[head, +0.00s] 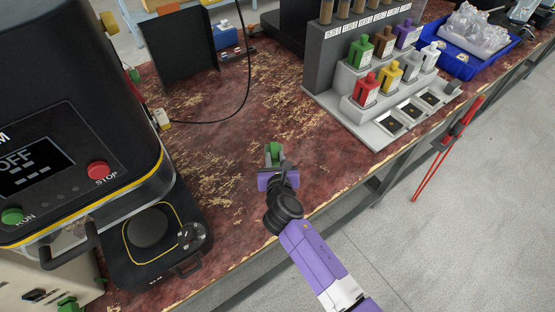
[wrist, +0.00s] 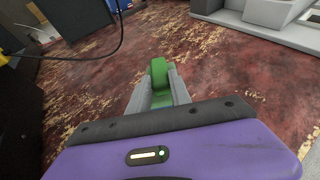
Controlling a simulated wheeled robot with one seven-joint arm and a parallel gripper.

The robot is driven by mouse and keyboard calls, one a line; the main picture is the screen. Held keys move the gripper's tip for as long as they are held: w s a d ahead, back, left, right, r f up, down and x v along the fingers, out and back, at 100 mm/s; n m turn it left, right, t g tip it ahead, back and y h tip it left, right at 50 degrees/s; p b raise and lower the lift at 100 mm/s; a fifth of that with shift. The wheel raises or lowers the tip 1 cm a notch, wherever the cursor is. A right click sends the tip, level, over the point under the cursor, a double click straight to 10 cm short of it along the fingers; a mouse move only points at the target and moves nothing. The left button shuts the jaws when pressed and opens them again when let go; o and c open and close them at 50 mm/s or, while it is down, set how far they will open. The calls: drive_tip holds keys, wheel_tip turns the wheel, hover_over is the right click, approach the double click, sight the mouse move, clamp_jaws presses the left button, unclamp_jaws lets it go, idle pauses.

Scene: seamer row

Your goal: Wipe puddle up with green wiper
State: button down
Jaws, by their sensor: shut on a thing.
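My gripper (head: 275,165) is over the worn red bench top, between the black machine and the bottle rack. It is shut on the green wiper (head: 273,149), which shows between the fingers. In the wrist view, my gripper (wrist: 160,92) holds the green wiper (wrist: 159,72), whose rounded green end sticks out past the fingertips. The wiper's lower part is hidden by the fingers, and I cannot tell whether it touches the bench. No puddle can be clearly made out on the mottled red surface.
The black seamer (head: 75,110) with RUN and STOP buttons stands at left. A grey rack (head: 335,75) with several coloured bottles stands at right, near a blue tray (head: 480,62). A black cable (head: 246,85) crosses the back.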

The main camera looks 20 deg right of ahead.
drive_tip(key=shift+r+p, duration=1.35)
drive_tip(key=shift+r, duration=0.45)
